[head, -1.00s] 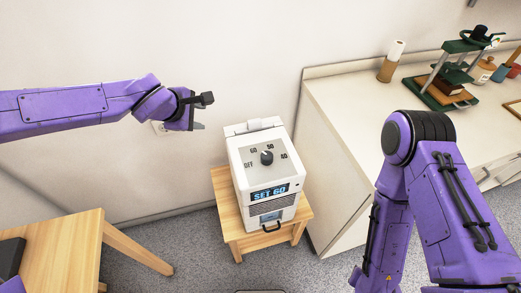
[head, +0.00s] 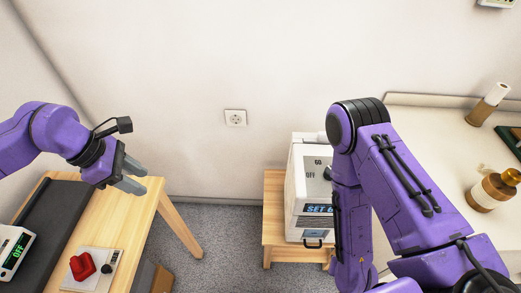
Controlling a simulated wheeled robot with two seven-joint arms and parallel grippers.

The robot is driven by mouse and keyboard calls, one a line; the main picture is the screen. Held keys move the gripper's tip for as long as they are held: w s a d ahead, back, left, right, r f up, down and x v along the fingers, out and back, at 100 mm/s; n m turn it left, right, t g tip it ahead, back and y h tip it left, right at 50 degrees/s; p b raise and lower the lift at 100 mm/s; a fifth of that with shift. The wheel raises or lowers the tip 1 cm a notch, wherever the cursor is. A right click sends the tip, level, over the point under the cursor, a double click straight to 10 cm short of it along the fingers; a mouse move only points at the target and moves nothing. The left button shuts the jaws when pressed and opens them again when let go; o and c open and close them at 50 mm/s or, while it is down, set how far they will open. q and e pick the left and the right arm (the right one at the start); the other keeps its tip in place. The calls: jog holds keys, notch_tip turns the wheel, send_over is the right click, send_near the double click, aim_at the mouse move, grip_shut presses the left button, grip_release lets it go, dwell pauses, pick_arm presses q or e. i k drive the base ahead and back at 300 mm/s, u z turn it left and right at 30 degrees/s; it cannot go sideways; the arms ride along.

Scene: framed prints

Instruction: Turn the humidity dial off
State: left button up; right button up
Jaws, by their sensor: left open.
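The white humidity unit (head: 295,190) stands on a small wooden stool (head: 272,205) against the wall. Its top panel shows "OFF" and "60" marks, and its blue display (head: 319,209) begins "SET 6". My right arm covers the right part of the unit, including most or all of the dial, so where the dial points cannot be told. My left gripper (head: 137,176) is open and empty. It is over the right edge of the left wooden table, well to the left of the unit and apart from it. My right gripper is not in view.
The left table (head: 140,197) holds a dark mat (head: 52,215), a device with a green "OFF" display (head: 15,252) and a panel with a red part (head: 82,266). A counter (head: 430,130) at right holds a brown bottle (head: 490,192). Floor (head: 215,230) is clear between table and stool.

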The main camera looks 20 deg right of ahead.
aim_at(327, 174)
jog(key=k, duration=0.9)
jog(key=z, duration=1.15)
jog(key=i, duration=1)
